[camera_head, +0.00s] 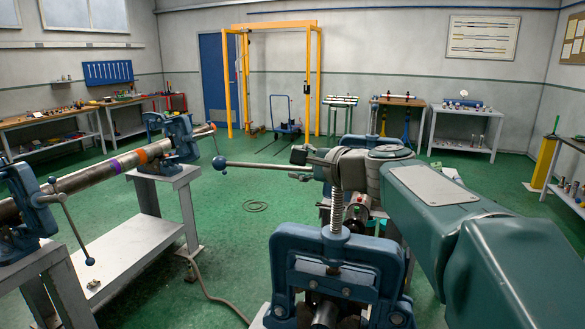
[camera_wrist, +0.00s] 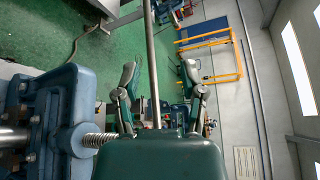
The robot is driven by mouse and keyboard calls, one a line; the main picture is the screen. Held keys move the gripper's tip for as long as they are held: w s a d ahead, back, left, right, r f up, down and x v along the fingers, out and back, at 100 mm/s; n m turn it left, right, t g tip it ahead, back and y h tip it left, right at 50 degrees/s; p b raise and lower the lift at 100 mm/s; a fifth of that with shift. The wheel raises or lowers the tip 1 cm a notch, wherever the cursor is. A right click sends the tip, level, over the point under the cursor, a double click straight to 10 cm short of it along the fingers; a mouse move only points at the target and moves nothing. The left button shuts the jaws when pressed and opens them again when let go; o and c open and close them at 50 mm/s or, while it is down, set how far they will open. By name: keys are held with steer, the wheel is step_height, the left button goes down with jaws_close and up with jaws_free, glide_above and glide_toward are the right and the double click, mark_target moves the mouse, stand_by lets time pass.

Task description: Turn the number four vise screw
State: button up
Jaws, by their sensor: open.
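A blue pipe vise (camera_head: 283,245) stands in the near foreground; its number does not show. Its threaded screw (camera_head: 337,195) rises upright from the frame and also shows in the wrist view (camera_wrist: 98,140). A long thin handle bar (camera_head: 262,166) with a ball end sticks out to the left from the top of the screw. My gripper (camera_head: 300,164) is at the bar near the screw head. In the wrist view my gripper (camera_wrist: 160,78) has its fingers spread, with the bar (camera_wrist: 151,50) running between them. Contact cannot be told. My arm hides part of the screw head.
Two more blue vises, one nearer (camera_head: 22,215) and one farther (camera_head: 178,138), hold a long banded pipe (camera_head: 85,179) on grey stands at left. A cable (camera_head: 205,285) lies on the green floor. A yellow gantry (camera_head: 313,80) stands at the back. Floor between is mostly clear.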

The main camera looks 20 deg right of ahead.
mark_target(288, 169)
step_height(288, 169, down, 3)
steer(key=s+d+t+h, duration=0.1)
steer(key=d+t+h, duration=0.1)
steer(key=d, duration=0.1)
steer(key=x, duration=0.9)
steer(key=shift+w+f, duration=0.3)
steer(key=shift+f, duration=0.05)
steer(key=shift+w+a, duration=0.3)
steer(key=shift+w, duration=0.15)
steer(key=shift+d, duration=0.1)
steer(key=shift+c, duration=0.3)
jaws_close()
